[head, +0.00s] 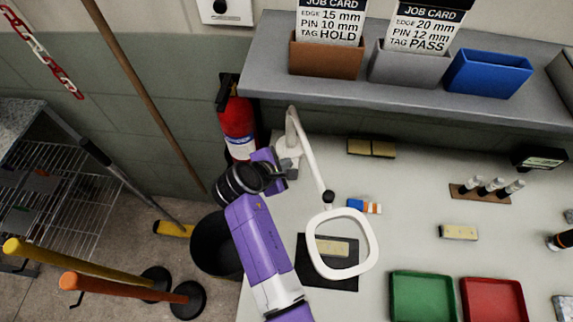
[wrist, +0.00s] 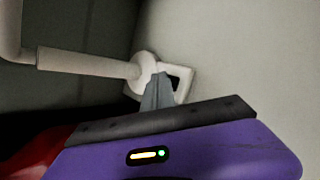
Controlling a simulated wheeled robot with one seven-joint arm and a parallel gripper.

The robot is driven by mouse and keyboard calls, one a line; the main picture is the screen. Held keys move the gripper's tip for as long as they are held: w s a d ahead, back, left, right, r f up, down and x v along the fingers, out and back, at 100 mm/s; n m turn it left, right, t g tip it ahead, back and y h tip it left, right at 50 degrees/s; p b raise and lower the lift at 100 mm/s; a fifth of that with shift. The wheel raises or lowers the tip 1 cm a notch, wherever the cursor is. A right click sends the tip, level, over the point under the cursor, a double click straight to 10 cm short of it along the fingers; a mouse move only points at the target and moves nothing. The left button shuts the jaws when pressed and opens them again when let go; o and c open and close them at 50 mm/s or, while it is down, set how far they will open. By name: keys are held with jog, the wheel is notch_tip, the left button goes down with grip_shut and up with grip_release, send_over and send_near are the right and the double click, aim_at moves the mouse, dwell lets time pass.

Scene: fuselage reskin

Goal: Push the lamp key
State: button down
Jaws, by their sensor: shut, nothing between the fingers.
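The white magnifier lamp (head: 311,155) stands at the back left of the bench, its ring head (head: 372,243) reaching forward over a dark mat. In the wrist view, the lamp's white arm (wrist: 80,62) runs to a pale base (wrist: 187,73) with a dark, key-like rectangle in it. My gripper (wrist: 160,78) is shut and empty, its grey fingers in front of the base and partly covering that rectangle. Whether the tips touch it I cannot tell. In the head view my gripper (head: 289,170) is beside the lamp base. Whether the lamp is lit is unclear.
A red fire extinguisher (head: 238,125) hangs close behind my wrist. A grey shelf (head: 400,83) with job-card bins overhangs the bench back. Green (head: 422,297) and red (head: 492,300) trays lie at the front right. A black bin (head: 214,245) stands on the floor at left.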

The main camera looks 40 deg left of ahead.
dwell(0.3)
jog(key=shift+r+p, duration=0.55)
jog(key=shift+p, duration=0.2)
notch_tip(320, 180, up, 3)
jog(key=p, duration=0.3)
jog(key=shift+r, duration=0.15)
notch_tip(320, 180, up, 3)
jog(key=shift+f+p, duration=0.15)
jog(key=shift+p, duration=0.45)
